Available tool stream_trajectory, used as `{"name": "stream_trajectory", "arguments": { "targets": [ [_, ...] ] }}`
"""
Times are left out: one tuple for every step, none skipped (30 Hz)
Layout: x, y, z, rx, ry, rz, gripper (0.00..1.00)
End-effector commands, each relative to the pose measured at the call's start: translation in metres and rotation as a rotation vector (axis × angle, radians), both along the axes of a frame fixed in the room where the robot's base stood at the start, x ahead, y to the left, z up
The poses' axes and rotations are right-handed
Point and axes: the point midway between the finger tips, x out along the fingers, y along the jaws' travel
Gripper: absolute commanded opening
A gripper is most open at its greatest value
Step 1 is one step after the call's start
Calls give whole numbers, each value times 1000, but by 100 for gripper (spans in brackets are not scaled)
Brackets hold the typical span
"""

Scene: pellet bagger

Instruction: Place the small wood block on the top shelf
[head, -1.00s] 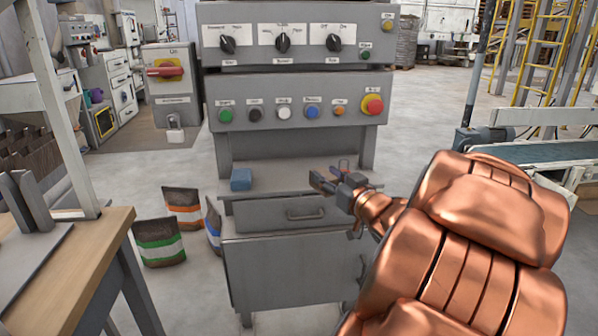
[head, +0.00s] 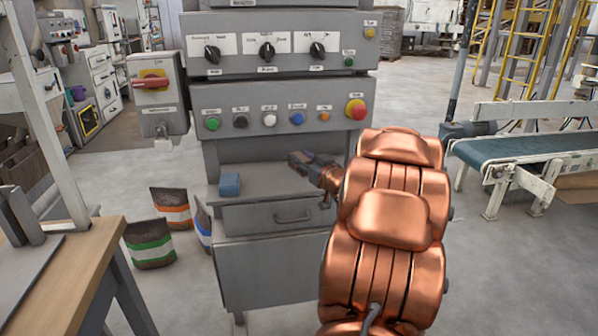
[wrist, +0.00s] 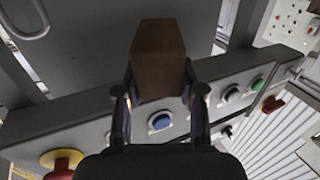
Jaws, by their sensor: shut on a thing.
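A small brown wood block (wrist: 158,60) is held between the two fingers of my gripper (wrist: 160,92) in the wrist view. In the head view my gripper (head: 300,162) is in front of the grey machine, above the right part of its ledge (head: 265,178) and below the button panel. I cannot tell any top shelf for certain; the machine's top is cut off by the picture edge.
A blue block (head: 229,184) sits on the ledge's left side. The button panel (head: 225,96) with a red emergency stop (head: 356,109) overhangs the ledge. A drawer (head: 255,216) is below. Bags (head: 149,245) stand on the floor at left, beyond a wooden table (head: 60,275). A conveyor (head: 530,148) is at right.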

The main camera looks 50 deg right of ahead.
Motion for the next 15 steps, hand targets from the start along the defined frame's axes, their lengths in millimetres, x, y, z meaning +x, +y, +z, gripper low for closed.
{"name": "stream_trajectory", "arguments": {
  "targets": [
    [9,-5,0,-2,-1,2,3],
    [12,-9,0,-3,-2,2,3],
    [18,-12,0,-2,-3,3,3],
    [21,-15,-1,-1,-3,4,3],
    [25,-17,-1,0,-2,3,3],
    [29,-21,0,-1,-3,3,3],
    [31,-23,0,-2,-3,2,3],
    [34,-25,1,-3,-2,2,3],
    [37,-28,1,-3,-2,2,3],
    [40,-30,1,-3,-2,2,3],
    [42,-32,0,-2,-1,2,3],
    [45,-34,0,-1,-1,1,3],
    [47,-36,-1,0,0,1,3],
    [49,-37,-1,0,0,1,3],
    [50,-38,-6,2,0,0,3]
  ]
}}
